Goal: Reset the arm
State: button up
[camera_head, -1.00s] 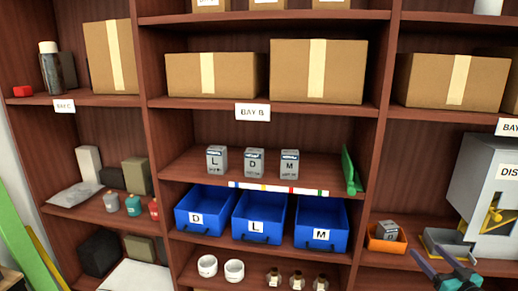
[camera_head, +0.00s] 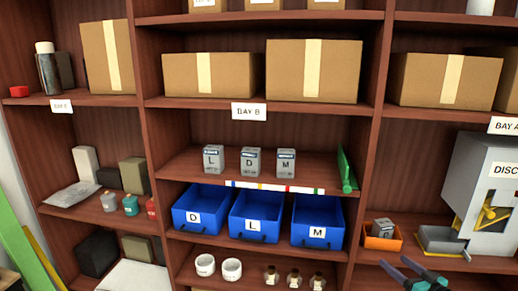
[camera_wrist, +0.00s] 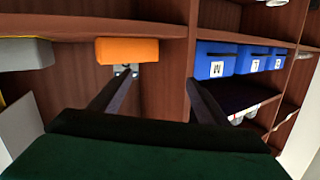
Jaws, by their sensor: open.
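My gripper (camera_head: 414,268) shows at the lower right edge of the head view, below the shelf with the orange bin. Its two fingers are apart with nothing between them. In the wrist view my gripper (camera_wrist: 155,95) is also open and empty, with the orange bin (camera_wrist: 128,51) and the blue bins (camera_wrist: 215,62) beyond the fingers. In the head view a small grey box (camera_head: 382,228) sits in the orange bin (camera_head: 383,243). The rest of my arm is out of the head view.
Three grey boxes marked L (camera_head: 213,159), D (camera_head: 251,161) and M (camera_head: 286,163) stand on the middle shelf. Blue bins D (camera_head: 199,209), L (camera_head: 257,215) and M (camera_head: 317,221) sit below. A grey dispenser (camera_head: 487,190) stands at the right, near my gripper.

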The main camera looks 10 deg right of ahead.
jog(key=s+a+f+g+y, duration=0.1)
jog(key=a+f+g+y, duration=0.3)
jog(key=a+f, duration=1.05)
jog(key=s+a+f+g+y, duration=0.1)
jog(key=a+f+g, duration=0.6)
jog(key=a+f, duration=0.7)
jog(key=s+a+f+g, duration=0.3)
jog(key=s+a, duration=0.2)
jog(key=a, duration=0.2)
jog(key=s+a+f+g, duration=0.3)
jog(key=s+a+f, duration=0.1)
jog(key=s+a, duration=0.15)
jog(key=s+a+f+g+h, duration=0.1)
jog(key=s+f+g+h, duration=0.1)
jog(key=s, duration=0.5)
jog(key=s+a+f+g+h, duration=0.2)
jog(key=s+f+g+h, duration=0.1)
jog(key=s, duration=0.5)
jog(key=shift+s+f+n+h, duration=0.15)
jog(key=shift+f+n+h, duration=0.15)
jog(key=shift+f+h, duration=0.55)
jog(key=shift+r, duration=0.15)
jog(key=c, duration=0.8)
jog(key=shift+a, duration=0.1)
jog(key=shift+c, duration=0.8)
